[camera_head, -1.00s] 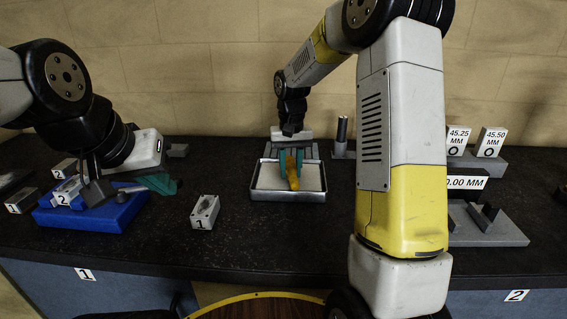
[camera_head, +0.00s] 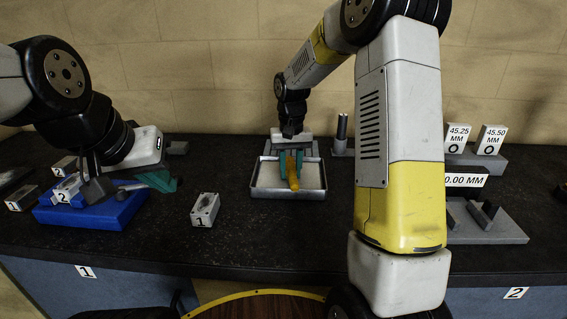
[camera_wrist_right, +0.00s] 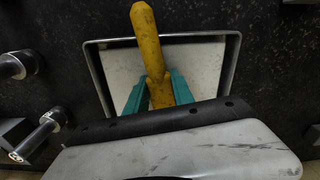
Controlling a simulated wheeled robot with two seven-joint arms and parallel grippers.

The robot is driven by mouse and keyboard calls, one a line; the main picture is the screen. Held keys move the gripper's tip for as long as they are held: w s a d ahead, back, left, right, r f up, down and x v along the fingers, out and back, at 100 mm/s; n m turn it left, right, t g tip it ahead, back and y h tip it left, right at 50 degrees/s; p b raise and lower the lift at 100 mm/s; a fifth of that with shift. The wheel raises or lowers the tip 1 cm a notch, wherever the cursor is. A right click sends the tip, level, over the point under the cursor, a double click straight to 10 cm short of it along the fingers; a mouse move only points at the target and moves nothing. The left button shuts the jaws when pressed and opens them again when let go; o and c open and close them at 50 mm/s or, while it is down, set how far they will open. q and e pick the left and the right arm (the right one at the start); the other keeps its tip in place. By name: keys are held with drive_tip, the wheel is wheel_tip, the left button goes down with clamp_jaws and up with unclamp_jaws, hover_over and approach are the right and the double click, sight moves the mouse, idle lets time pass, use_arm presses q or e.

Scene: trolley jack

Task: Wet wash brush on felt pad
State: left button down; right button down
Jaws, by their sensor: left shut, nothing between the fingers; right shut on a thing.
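The wash brush (camera_head: 292,178) has a yellow handle and stands over the tray. My right gripper (camera_head: 291,161), with teal fingers, is shut on it. In the right wrist view the yellow brush (camera_wrist_right: 147,40) runs up between the teal fingers (camera_wrist_right: 158,92); its bristles cannot be made out. The felt pad (camera_head: 311,177) is the pale surface inside a metal-rimmed tray; it also shows in the right wrist view (camera_wrist_right: 198,62). Whether the brush touches the pad cannot be told. My left gripper (camera_head: 166,181) is shut and empty, by the blue block's right end.
A blue block (camera_head: 110,212) at the left bears grey metal parts. A grey block marked 1 (camera_head: 204,210) stands between it and the tray. Gauge blocks marked 45.25 and 45.50 (camera_head: 490,139) stand at the right. My right arm hides part of the bench.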

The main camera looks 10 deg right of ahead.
sight(291, 168)
drive_tip(key=shift+f, duration=0.3)
idle(0.6)
drive_tip(key=shift+r, duration=3.5)
drive_tip(key=shift+s, duration=0.1)
